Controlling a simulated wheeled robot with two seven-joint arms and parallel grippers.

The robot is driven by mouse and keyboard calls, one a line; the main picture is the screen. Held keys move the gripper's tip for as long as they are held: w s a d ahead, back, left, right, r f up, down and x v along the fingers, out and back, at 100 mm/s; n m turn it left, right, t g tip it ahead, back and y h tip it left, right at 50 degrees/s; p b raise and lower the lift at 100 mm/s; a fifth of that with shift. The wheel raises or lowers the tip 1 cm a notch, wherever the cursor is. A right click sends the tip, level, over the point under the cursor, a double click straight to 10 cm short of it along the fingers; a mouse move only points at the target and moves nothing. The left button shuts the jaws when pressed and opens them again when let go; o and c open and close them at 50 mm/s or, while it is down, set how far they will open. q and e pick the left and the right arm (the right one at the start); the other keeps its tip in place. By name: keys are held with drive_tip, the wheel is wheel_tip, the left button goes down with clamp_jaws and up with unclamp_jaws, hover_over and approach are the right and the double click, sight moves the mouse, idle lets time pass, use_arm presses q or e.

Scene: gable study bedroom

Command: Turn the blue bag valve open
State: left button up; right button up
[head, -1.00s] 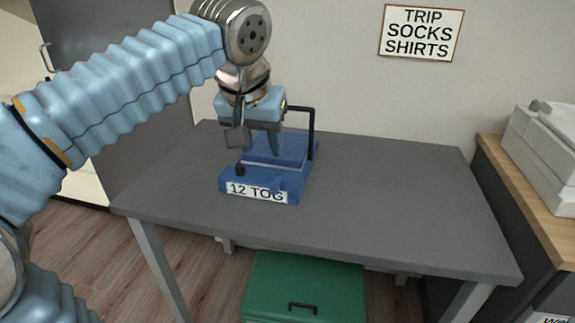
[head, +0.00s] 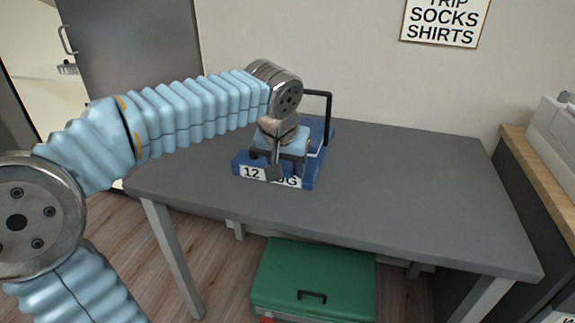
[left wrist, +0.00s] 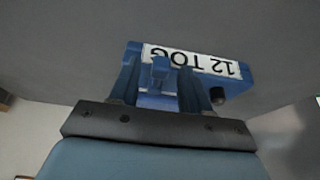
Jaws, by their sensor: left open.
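The blue bag (head: 310,180) lies on the grey table, with a white "12 TOG" label on its front edge and a black upright bracket at its back right. It also shows in the left wrist view (left wrist: 240,84). A small blue upright piece, seemingly the valve (left wrist: 160,70), stands between my left fingers there. My left gripper (head: 283,153) is low over the bag's front and hides part of the label. Its jaws (left wrist: 160,92) are open around the blue piece; I cannot tell if they touch it. My right gripper is not in view.
The grey table (head: 420,190) is clear right of the bag. A green case (head: 312,275) is on the floor below. A wooden-topped cabinet (head: 535,155) with a white device stands right. A sign (head: 445,22) hangs on the wall.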

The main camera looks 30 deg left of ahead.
use_arm(q)
clamp_jaws()
